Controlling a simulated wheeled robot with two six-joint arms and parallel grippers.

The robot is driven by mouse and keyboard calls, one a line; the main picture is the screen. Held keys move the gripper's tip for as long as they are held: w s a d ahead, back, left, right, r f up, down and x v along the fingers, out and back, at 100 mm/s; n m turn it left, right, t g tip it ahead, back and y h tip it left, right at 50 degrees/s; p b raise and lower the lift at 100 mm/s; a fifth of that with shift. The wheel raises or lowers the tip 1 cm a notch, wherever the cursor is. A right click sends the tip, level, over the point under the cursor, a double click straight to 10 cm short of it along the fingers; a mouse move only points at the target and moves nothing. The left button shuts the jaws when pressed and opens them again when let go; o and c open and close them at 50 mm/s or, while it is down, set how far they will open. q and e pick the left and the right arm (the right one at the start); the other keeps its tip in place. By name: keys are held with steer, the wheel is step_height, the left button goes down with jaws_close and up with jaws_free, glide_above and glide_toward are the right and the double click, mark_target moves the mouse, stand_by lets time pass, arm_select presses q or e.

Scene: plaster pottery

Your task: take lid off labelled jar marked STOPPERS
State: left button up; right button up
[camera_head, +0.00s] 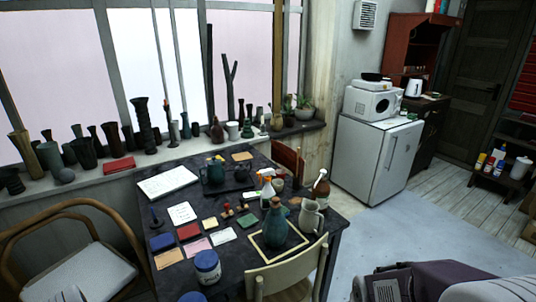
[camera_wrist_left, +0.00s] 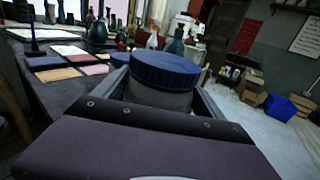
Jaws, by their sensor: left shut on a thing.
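In the left wrist view, a jar with a ribbed blue lid (camera_wrist_left: 165,70) and a grey body (camera_wrist_left: 157,95) stands between the two grey fingers of my left gripper (camera_wrist_left: 160,98). The fingers are shut on the jar body, below the lid, and the lid sits on the jar. I see no readable label. A blue lid (camera_head: 192,297) shows at the bottom edge of the head view, mostly cut off. Another jar with a blue lid (camera_head: 207,267) stands on the table just behind it. My right gripper (camera_head: 368,287) is partly in the head view, its fingertips unclear.
The dark table (camera_head: 225,195) holds coloured cards, a teal vase (camera_head: 275,224) on a framed mat, a spray bottle (camera_head: 267,187), a brown bottle (camera_head: 321,188) and a pitcher (camera_head: 311,216). A pale chair (camera_head: 290,270) stands at its front right, and a wooden armchair (camera_head: 85,262) at left.

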arm_select(q)
steer(key=shift+s+d+r+m+g+h, duration=0.2)
steer(key=shift+s+d+r+m+h, duration=0.1)
steer(key=shift+d+h, duration=0.25)
steer(key=shift+s+d+r+m+g+h, duration=0.2)
steer(key=shift+d+r+m+h, duration=0.1)
steer(key=shift+d+h, duration=0.25)
steer(key=shift+d, duration=0.1)
